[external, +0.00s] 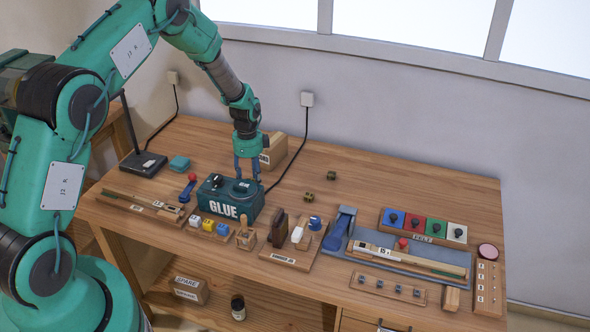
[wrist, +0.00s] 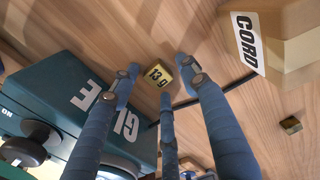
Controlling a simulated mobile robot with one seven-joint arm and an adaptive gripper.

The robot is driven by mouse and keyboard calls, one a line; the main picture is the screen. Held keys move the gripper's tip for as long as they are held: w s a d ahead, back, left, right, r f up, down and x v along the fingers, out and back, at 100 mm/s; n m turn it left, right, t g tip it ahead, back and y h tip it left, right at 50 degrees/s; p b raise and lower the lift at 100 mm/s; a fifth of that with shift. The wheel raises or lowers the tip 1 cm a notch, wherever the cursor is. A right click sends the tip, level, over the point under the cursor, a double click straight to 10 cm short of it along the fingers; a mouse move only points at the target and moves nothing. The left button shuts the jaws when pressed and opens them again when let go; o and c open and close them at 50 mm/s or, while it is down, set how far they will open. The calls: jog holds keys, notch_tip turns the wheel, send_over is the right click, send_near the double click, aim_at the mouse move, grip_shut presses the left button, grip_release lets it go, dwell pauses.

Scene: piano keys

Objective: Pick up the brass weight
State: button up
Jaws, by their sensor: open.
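A small brass weight (wrist: 158,74) marked "13 g" lies on the wooden bench in the wrist view, between and beyond the fingertips of my gripper (wrist: 160,80). My gripper's blue fingers are spread open with nothing between them, and they point down toward the weight. In the external view my gripper (external: 246,172) hangs just behind the green glue box (external: 232,200). I cannot make out the 13 g weight there. Two other small brass blocks, one nearer (external: 308,197) and one farther (external: 331,175), lie to the right on the bench; one brass block (wrist: 290,125) shows at right in the wrist view.
The glue box (wrist: 75,110) stands close to my fingers on the left in the wrist view. A cardboard box marked "CORD" (wrist: 285,40) stands on the right. A black cable (external: 288,168) runs across the bench nearby. The bench behind the felt blocks (external: 423,228) is clear.

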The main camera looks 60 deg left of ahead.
jog(key=shift+c, duration=0.6)
jog(key=c, duration=0.6)
jog(key=shift+r, duration=0.15)
notch_tip(320, 180, up, 10)
dwell(0.8)
